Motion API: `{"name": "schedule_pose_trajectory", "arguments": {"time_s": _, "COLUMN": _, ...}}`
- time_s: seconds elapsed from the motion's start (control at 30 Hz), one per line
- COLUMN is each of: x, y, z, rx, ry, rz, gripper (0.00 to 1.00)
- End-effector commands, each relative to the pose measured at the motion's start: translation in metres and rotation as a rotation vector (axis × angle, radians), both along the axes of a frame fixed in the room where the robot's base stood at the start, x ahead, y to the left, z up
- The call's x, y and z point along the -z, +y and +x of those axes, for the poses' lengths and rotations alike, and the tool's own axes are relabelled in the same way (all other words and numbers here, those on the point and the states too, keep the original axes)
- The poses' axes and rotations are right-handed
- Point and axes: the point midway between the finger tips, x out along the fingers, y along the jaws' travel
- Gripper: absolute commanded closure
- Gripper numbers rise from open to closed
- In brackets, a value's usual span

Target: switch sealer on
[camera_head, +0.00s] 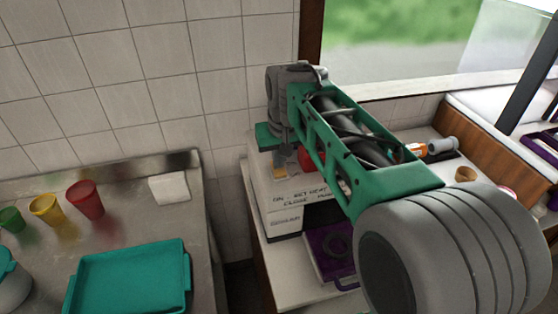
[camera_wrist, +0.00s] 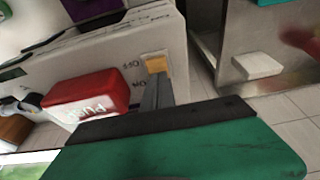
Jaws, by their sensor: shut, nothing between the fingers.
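The sealer (camera_head: 283,196) is a white box with lettering on its front, on the counter in the middle of the head view. In the wrist view its white side (camera_wrist: 95,70) carries a large red push button (camera_wrist: 85,100) and a small orange-yellow switch (camera_wrist: 154,62) beside on/off lettering. The switch also shows as a small patch in the head view (camera_head: 279,172). My gripper (camera_wrist: 156,78) is shut and empty, its grey fingertips right at the switch. I cannot tell whether they touch it or which way it is set. In the head view my arm hides part of the sealer.
A metal counter at left holds green, yellow and red cups (camera_head: 86,199), a teal tray (camera_head: 130,287) and a white block (camera_head: 168,188). A purple item (camera_head: 328,247) lies in front of the sealer. A tiled wall and window stand behind. A gap separates the counters.

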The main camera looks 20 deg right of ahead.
Motion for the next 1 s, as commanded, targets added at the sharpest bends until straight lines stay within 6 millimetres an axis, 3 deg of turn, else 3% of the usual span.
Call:
{"name": "schedule_pose_trajectory", "arguments": {"time_s": 0.37, "x": -0.006, "y": 0.0, "z": 0.001, "rx": 0.0, "ry": -0.001, "rz": 0.0, "gripper": 1.0}}
{"name": "schedule_pose_trajectory", "arguments": {"time_s": 0.6, "x": -0.052, "y": -0.001, "z": -0.004, "rx": 0.001, "ry": -0.004, "rz": -0.001, "gripper": 1.0}}
{"name": "schedule_pose_trajectory", "arguments": {"time_s": 0.67, "x": -0.057, "y": -0.001, "z": -0.01, "rx": 0.002, "ry": -0.007, "rz": 0.0, "gripper": 1.0}}
{"name": "schedule_pose_trajectory", "arguments": {"time_s": 1.0, "x": -0.121, "y": 0.0, "z": -0.04, "rx": -0.001, "ry": -0.002, "rz": 0.0, "gripper": 1.0}}
